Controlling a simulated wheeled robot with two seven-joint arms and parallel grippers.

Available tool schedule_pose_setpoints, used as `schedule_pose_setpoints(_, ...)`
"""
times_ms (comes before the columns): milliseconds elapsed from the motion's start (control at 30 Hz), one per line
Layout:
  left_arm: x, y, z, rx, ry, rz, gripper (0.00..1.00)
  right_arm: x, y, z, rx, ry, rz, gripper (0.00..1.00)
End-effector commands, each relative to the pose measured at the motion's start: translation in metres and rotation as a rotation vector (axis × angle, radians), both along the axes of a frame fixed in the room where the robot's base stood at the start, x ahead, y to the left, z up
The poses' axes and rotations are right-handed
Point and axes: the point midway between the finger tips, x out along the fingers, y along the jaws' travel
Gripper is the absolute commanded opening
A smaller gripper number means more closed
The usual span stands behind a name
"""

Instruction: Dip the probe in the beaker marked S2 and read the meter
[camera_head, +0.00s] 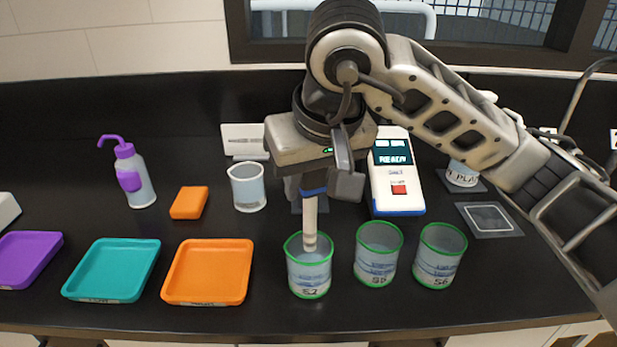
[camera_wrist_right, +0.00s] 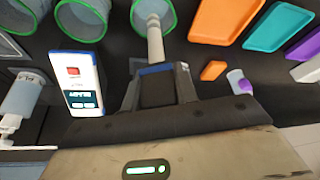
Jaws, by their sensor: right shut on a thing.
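My right gripper (camera_head: 318,183) is shut on the probe, a pale rod (camera_head: 310,222) with a blue collar, held upright. In the head view the probe's lower end is inside the green-rimmed beaker marked S2 (camera_head: 309,283); how deep its tip sits is hard to tell. The right wrist view shows the probe (camera_wrist_right: 155,45) reaching to that beaker (camera_wrist_right: 143,8). The white and blue meter (camera_head: 398,180) stands behind the beakers with a red button, and its display seems to read READY. My left gripper is not in view.
Beakers S5 (camera_head: 376,270) and S6 (camera_head: 437,272) stand right of S2. An empty-looking beaker (camera_head: 247,190), orange block (camera_head: 189,203) and wash bottle (camera_head: 140,190) stand left. Orange (camera_head: 208,295), teal (camera_head: 112,293) and purple (camera_head: 25,282) trays lie at the front left. A dark square mat (camera_head: 490,232) lies right.

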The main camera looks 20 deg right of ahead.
Motion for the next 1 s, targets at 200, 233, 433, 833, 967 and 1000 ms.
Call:
schedule_pose_setpoints(200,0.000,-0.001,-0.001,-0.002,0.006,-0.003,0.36,0.000,0.000,0.000,0.000,0.000,0.000,0.09)
schedule_pose_setpoints(233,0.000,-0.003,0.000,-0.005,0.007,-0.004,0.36,0.000,0.000,0.000,0.000,0.000,0.000,0.09)
schedule_pose_setpoints(433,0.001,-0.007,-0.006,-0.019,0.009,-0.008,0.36,0.000,0.000,-0.011,0.000,0.000,0.000,0.09)
schedule_pose_setpoints(833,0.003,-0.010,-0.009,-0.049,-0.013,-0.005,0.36,0.000,0.000,-0.031,0.000,-0.001,-0.001,0.09)
schedule_pose_setpoints(967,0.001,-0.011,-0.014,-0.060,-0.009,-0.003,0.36,0.000,0.000,-0.037,0.000,-0.001,-0.001,0.09)
schedule_pose_setpoints(1000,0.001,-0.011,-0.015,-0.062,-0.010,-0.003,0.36,0.000,0.000,-0.039,0.000,-0.001,-0.001,0.09)
